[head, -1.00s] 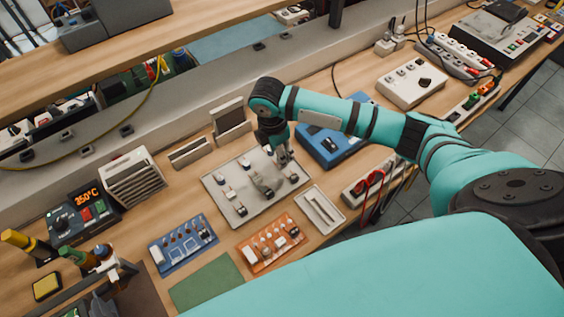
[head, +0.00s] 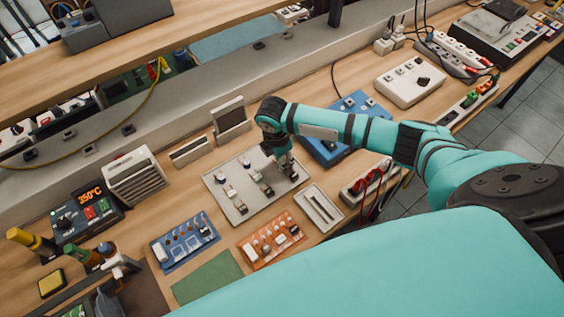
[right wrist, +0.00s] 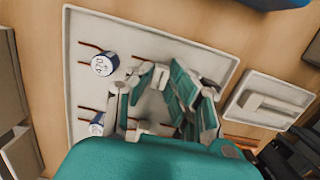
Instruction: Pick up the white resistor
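The grey tray (head: 215,196) lies on the bench with several small components on it. My right gripper (head: 286,168) points down over the tray's right part, its tips low near a small component. In the right wrist view its fingers (right wrist: 163,84) are apart. A small whitish body (right wrist: 161,76), seemingly the white resistor, shows between the fingertips, with copper leads on both sides. The fingers partly hide it, and I cannot tell whether they touch it. Two white cylinders with blue markings, one upper (right wrist: 104,65) and one lower (right wrist: 97,123), lie to the left. My left gripper is not seen.
A blue board (head: 184,241) and an orange board (head: 271,239) lie in front of the tray. A small white tray (head: 320,207) lies to its right and a blue device (head: 350,112) behind. A green mat (head: 208,278) lies near the front edge.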

